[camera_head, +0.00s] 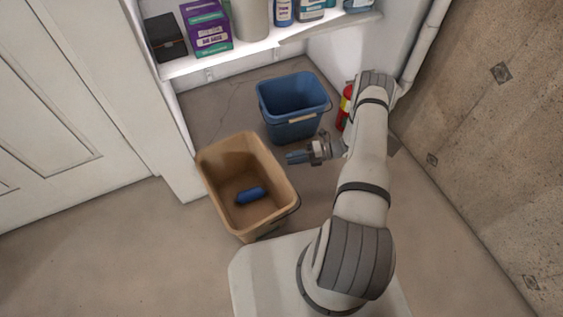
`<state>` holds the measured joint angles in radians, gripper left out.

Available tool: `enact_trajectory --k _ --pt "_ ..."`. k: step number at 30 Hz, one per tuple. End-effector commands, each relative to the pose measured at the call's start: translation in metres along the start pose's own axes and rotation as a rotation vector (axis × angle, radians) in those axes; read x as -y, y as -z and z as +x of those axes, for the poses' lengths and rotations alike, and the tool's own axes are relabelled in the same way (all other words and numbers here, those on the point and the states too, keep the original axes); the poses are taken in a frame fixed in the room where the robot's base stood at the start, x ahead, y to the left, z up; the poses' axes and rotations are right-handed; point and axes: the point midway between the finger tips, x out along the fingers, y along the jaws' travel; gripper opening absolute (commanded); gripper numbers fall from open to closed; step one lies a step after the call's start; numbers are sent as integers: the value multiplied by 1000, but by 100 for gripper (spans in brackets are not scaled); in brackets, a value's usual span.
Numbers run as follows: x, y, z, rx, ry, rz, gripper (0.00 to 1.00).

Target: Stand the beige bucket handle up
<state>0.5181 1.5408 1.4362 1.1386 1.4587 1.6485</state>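The beige bucket (213,187) stands upright on the floor left of my arm, its open top facing up. Its thin dark handle (288,215) hangs down over the lower right side of the rim, and part of it is out of sight. A blue object (251,195) lies inside the bucket.
A blue bucket (291,94) with a pale handle grip (301,119) stands just behind my gripper. A red fire extinguisher (344,109) is by the wall. A shelf (250,45) holds boxes and bottles. A white door (60,110) is at left. The floor at lower left is clear.

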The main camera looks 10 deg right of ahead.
Motion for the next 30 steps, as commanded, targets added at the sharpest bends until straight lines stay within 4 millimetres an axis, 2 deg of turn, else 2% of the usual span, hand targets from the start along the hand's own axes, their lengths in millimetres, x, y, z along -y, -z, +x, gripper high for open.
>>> enact_trajectory --k 3,9,19,30 --pt "2 1 21 -4 0 0 37" --pt "0 0 41 -2 1 -1 37" --pt "0 0 46 -2 1 -2 37" --pt "0 0 46 -2 1 -2 7"
